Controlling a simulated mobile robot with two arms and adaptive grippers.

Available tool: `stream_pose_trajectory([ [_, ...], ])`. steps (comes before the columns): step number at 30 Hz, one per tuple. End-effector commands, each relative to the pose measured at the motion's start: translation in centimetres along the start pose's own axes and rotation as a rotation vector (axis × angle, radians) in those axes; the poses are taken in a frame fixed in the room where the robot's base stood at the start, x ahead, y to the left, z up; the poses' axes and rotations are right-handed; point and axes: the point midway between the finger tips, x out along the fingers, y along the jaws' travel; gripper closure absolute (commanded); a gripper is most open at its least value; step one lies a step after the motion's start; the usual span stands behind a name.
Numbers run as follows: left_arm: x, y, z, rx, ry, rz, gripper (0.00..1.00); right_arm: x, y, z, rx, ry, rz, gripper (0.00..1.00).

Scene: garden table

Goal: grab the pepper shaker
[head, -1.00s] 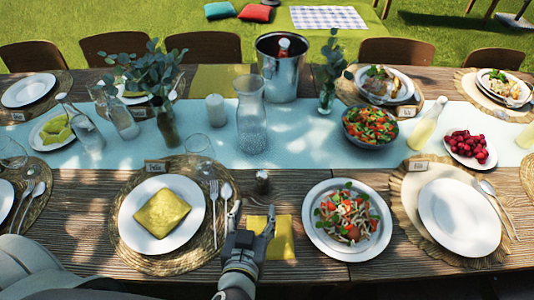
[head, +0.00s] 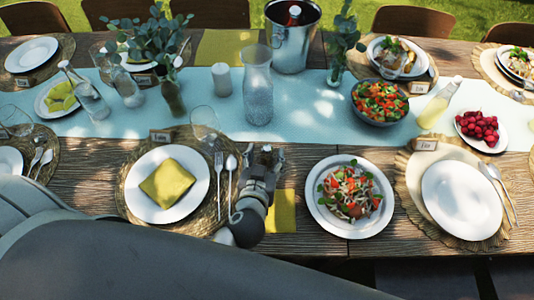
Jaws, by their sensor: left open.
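The pepper shaker (head: 267,149) is a small dark shaker with a lighter top. It stands on the bare wood near the table runner in the head view. My left gripper (head: 265,156) is open, with one fingertip to the left of the shaker and one to the right. The gripper hides the lower part of the shaker, and I cannot tell whether the fingers touch it. My right gripper is not in view.
A spoon (head: 231,164) and a fork (head: 219,166) lie just left of my gripper. A salad plate (head: 325,216) is to the right. A tall glass carafe (head: 258,88) stands behind on the blue runner (head: 305,118).

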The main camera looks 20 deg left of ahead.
Motion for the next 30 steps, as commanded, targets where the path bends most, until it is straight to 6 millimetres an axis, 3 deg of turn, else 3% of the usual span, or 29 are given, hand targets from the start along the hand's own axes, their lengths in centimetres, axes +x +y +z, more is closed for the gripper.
stream_pose_trajectory([
  [8, 3.2, 0.0, -0.3, 0.002, 0.001, 0.0, 0.43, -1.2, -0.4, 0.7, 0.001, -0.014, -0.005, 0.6],
  [17, 3.6, 0.0, -0.1, 0.0, -0.001, 0.0, 0.43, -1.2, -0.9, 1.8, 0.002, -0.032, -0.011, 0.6],
  [30, 3.6, 0.0, -0.2, 0.0, 0.0, 0.001, 0.94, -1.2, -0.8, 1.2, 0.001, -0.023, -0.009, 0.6],
])
